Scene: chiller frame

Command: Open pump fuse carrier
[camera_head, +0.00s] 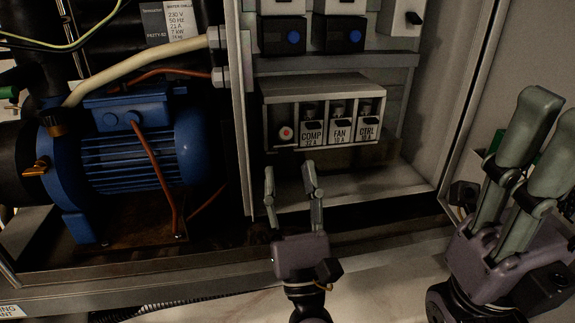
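A fuse holder block (325,94) sits inside the cabinet with a row of carriers. Three carry labels: COMP (312,130), FAN (339,129) and CTRL (369,126). The leftmost position (285,132) shows a round white and red face and no readable label; no pump label can be read. My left gripper (289,170) is open and empty, pointing up just below and in front of the block's left part, apart from it. My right gripper (553,125) is at the right edge, large and close to the camera; its finger gap is unclear.
Two dark switches with blue knobs (293,38) are above the block. A blue motor (140,150) with hoses and cables stands left of the cabinet wall (240,120). The cabinet's lower sill (390,183) is clear. A green thing (519,128) shows behind my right gripper.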

